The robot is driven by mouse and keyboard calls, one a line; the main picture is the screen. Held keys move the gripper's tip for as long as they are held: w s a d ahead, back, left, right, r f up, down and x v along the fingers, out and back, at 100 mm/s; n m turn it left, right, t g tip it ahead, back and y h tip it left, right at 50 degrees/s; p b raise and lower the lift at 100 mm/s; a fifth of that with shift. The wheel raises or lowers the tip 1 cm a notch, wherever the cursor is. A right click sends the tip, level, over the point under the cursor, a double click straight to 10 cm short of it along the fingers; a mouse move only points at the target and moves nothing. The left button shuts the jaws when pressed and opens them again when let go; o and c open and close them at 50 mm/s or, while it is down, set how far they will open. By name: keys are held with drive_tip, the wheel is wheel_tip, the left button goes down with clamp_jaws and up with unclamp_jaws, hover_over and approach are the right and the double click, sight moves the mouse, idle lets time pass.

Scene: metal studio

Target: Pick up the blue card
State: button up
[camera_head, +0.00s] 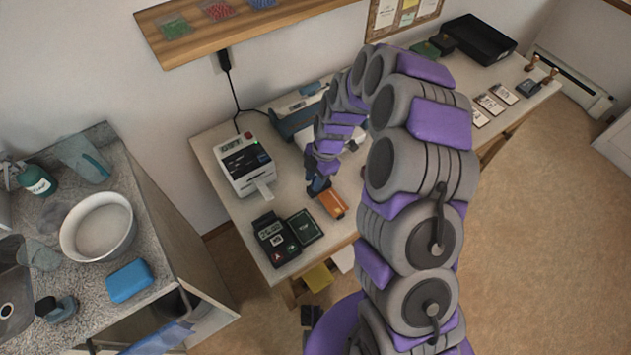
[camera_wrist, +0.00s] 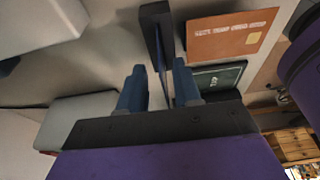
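My gripper (camera_wrist: 160,88) is open, with its two blue fingers apart and pointing down at the desk. It also shows in the head view (camera_head: 318,187), small and partly hidden by my arm. A thin, dark bluish upright piece (camera_wrist: 160,58) stands between the fingers, seen almost edge-on, with a gap on each side. It may be the blue card, but its face is hidden. A black block (camera_wrist: 156,18) is at its far end. An orange card (camera_wrist: 232,36) with a chip lies just right of the fingers; it also shows in the head view (camera_head: 333,204).
A dark green pad (camera_head: 304,226) and a black card terminal (camera_head: 273,240) are at the desk's near left corner. A white receipt printer (camera_head: 243,163) stands behind them. A wooden shelf (camera_head: 240,22) hangs above. A counter with a white bowl (camera_head: 98,227) is on the left.

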drive_tip(key=shift+d+r, duration=0.1)
drive_tip(key=shift+d, duration=0.7)
drive_tip(key=c, duration=0.3)
drive_tip(key=shift+a, duration=0.1)
drive_tip(key=c, duration=0.3)
drive_tip(key=shift+a, duration=0.45)
clamp_jaws()
drive_tip(key=shift+d, duration=0.2)
